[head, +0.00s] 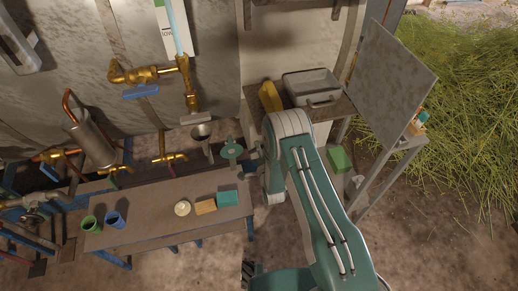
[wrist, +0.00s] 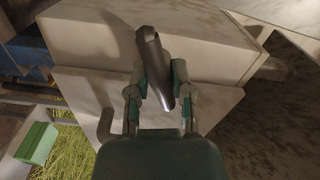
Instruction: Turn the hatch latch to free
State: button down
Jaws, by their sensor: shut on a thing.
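In the wrist view my gripper (wrist: 161,84) is shut on a dark grey metal piece (wrist: 149,47). The piece is long and tapered, with its upper end sticking out beyond the fingers and its pointed lower end between them. It looks like a lever, but I cannot tell for sure that it is the hatch latch, nor what it is fixed to. Behind it is a pale box-like body (wrist: 90,42) with a flat pale panel below. In the head view my arm covers this area, and the grip cannot be made out there.
A green block (wrist: 36,143) shows at the wrist view's lower left, and in the head view (head: 339,160) by a metal stand. A bench (head: 150,224) holds green (head: 90,224) and blue (head: 115,219) cups and small blocks. Brass valves (head: 140,73) line the tank; grass lies right.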

jog(key=shift+s+f+n, duration=0.1)
jog(key=shift+f+n, duration=0.05)
jog(key=shift+n, duration=0.9)
jog(key=shift+s+f+n, duration=0.1)
jog(key=shift+f+n, duration=0.05)
jog(key=shift+n, duration=0.9)
jog(key=c, duration=0.5)
grip_release()
jog(key=shift+f, duration=0.1)
jog(key=shift+w+a, duration=0.1)
jog(key=shift+r, duration=0.2)
jog(key=v, duration=1.2)
jog(key=shift+c, duration=0.4)
